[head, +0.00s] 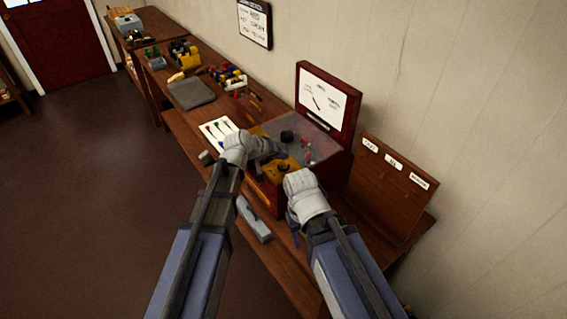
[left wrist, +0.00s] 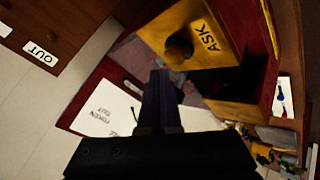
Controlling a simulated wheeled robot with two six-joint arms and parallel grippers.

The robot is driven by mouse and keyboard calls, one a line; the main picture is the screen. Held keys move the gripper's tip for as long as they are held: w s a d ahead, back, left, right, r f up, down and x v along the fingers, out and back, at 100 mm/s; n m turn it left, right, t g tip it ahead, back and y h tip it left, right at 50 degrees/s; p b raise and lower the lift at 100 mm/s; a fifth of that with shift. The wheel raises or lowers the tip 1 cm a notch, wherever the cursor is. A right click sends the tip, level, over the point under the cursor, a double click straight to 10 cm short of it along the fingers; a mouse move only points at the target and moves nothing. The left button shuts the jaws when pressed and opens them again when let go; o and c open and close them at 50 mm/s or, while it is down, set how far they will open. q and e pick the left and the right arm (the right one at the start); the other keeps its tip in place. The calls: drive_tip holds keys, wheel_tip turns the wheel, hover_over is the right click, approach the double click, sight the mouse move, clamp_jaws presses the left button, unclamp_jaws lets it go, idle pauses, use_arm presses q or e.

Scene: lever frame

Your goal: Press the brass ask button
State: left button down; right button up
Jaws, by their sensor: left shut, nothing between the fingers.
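The ask button (left wrist: 179,49) is a round, dark brass knob on a yellow plate (left wrist: 212,22) lettered ASK. In the head view the yellow plate (head: 268,176) lies on the front of the red wooden lever frame box (head: 263,192), between my two hands. My left gripper (head: 278,153) is shut and empty, just above and behind the plate. In the left wrist view its fingertips (left wrist: 161,74) are close to the button; I cannot tell whether they touch it. My right gripper (head: 294,232) is low at the box's right front, mostly hidden by its own wrist.
The box's open lid (head: 327,103) stands against the wall, with a clear panel over the box. A wooden board with white labels (head: 395,165) stands to the right. A printed card (head: 217,131), grey slab (head: 191,93) and small coloured items lie along the bench to the left.

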sight(282, 165)
use_arm(q)
drive_tip(key=shift+f, duration=0.1)
idle(0.8)
drive_tip(key=shift+f+b, duration=0.3)
drive_tip(key=shift+b, duration=0.15)
drive_tip(key=shift+f+b, duration=0.5)
idle(0.6)
drive_tip(key=shift+r, duration=0.1)
drive_tip(key=shift+r+p, duration=0.85)
drive_tip(key=shift+p, duration=0.1)
wheel_tip(282, 165, up, 5)
drive_tip(key=p, duration=0.5)
